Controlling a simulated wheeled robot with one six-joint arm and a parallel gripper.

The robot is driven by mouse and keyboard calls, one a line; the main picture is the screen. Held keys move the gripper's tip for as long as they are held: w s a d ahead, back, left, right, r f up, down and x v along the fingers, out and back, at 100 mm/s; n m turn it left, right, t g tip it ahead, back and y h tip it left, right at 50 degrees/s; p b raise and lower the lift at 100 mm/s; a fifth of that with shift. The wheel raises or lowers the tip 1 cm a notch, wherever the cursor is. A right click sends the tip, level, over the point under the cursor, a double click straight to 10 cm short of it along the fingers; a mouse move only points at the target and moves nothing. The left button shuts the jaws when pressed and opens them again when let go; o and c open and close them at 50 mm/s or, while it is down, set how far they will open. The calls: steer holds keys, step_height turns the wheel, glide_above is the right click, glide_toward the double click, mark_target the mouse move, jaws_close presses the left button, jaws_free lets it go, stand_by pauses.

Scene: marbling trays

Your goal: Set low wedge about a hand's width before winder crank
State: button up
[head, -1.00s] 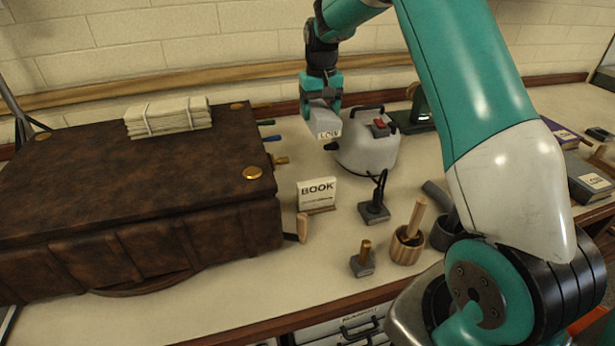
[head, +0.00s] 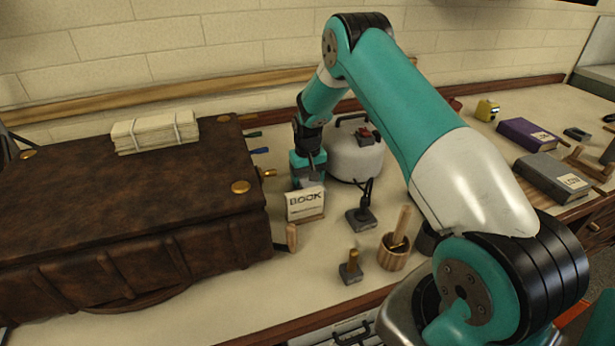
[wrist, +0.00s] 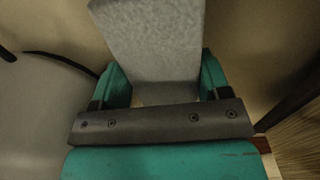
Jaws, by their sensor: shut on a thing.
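The low wedge is a grey block (wrist: 155,42) held between the two teal fingers of my gripper (wrist: 157,90) in the wrist view. In the head view my gripper (head: 308,176) is low over the bench, behind the BOOK sign (head: 305,204) and left of the white round-bodied machine (head: 355,158). The wedge is mostly hidden there by the fingers and sign, and I cannot tell whether it touches the bench. I cannot clearly make out the winder crank; my arm covers part of the back of the bench.
A large brown leather book (head: 130,200) fills the left, with coloured handles at its right edge. A black-corded tool (head: 362,218), a small brass-topped block (head: 351,268) and a wooden cup (head: 394,252) stand in front. Purple (head: 527,135) and grey books (head: 550,175) lie right.

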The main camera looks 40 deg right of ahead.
steer(key=shift+f, duration=0.2)
steer(key=o, duration=1)
steer(key=shift+r, duration=0.15)
